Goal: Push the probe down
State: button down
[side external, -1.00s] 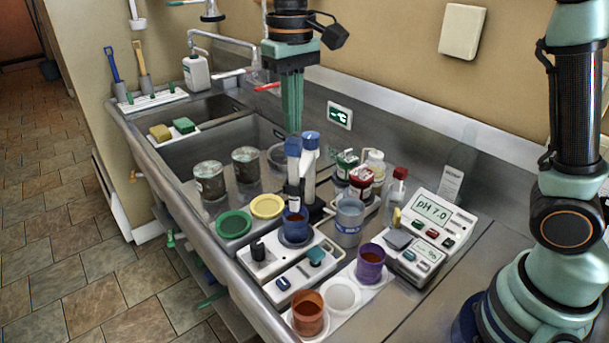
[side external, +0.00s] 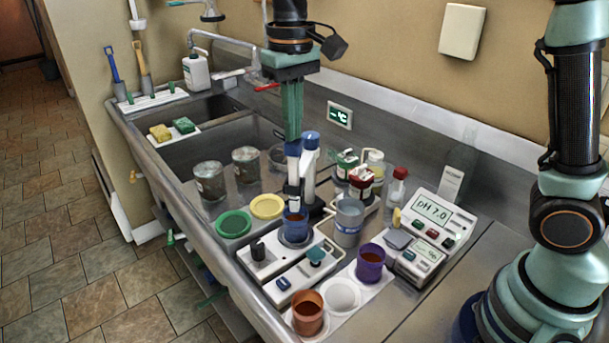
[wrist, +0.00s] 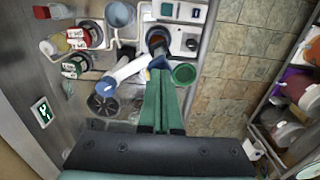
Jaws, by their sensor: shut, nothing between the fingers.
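The probe (side external: 293,168) is a white upright body with a blue cap, held in a dark clamp beside a white blue-topped post (side external: 309,160). It stands over a blue cup (side external: 296,222) of brown liquid on a white stirrer base. My gripper (side external: 293,138) is shut, empty and pointing down, with its green fingertips at the probe's blue cap. They look in contact with it. The probe's lower tip is hidden.
A pH meter (side external: 432,212) reading 7.0 stands to the right. Purple (side external: 371,262) and orange (side external: 308,312) cups are in front. Green (side external: 233,224) and yellow (side external: 267,206) lids and steel cans lie left. Bottles and jars crowd behind the post.

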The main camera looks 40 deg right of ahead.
aim_at(293, 151)
jog(key=shift+f, duration=2.75)
jog(key=shift+r, duration=2.5)
